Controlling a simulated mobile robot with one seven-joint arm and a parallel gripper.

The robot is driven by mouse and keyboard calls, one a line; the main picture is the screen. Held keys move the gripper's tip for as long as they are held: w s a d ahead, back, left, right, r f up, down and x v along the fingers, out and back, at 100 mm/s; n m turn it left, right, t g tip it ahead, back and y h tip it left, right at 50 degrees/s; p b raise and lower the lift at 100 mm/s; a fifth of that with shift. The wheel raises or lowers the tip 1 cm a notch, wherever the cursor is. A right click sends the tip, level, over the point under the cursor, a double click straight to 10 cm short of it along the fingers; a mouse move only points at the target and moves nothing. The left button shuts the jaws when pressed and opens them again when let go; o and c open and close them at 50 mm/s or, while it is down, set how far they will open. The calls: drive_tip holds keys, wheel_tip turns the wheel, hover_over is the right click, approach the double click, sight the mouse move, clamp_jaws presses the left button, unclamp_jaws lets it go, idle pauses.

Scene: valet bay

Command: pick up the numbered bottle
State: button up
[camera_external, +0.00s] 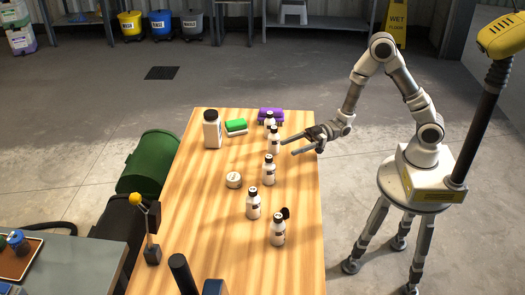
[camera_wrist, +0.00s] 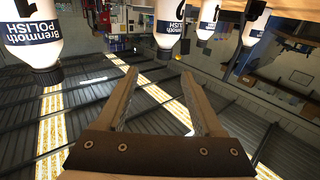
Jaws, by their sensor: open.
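Several small white bottles with black caps and dark labels stand in a rough row along the right half of the wooden table. They include a back bottle (camera_external: 270,119), the bottle by my gripper (camera_external: 274,142), a middle bottle (camera_external: 268,171) and two front bottles (camera_external: 253,205) (camera_external: 278,231).
A larger white bottle (camera_external: 212,131), a green roll (camera_external: 236,125), a purple item (camera_external: 271,113) and a round white tub (camera_external: 233,180) are on the table (camera_external: 190,215). A dark stand with a yellow ball (camera_external: 137,198) is at the left edge. The table's middle left is clear.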

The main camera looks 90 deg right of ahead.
sight(266, 158)
drive_tip(key=b+x, duration=0.1)
drive_tip(key=x, duration=0.7)
drive_tip(key=shift+w+a, duration=0.15)
drive_tip(key=x, duration=0.2)
drive_tip(key=b+x, duration=0.1)
drive_tip(key=x, duration=0.1)
drive_tip(key=shift+s+a+b, duration=0.2)
drive_tip(key=shift+a+b, duration=0.1)
drive_tip(key=shift+w+a+r, duration=0.1)
drive_tip(key=shift+w+a, duration=0.25)
drive_tip(key=shift+w, duration=0.15)
clamp_jaws()
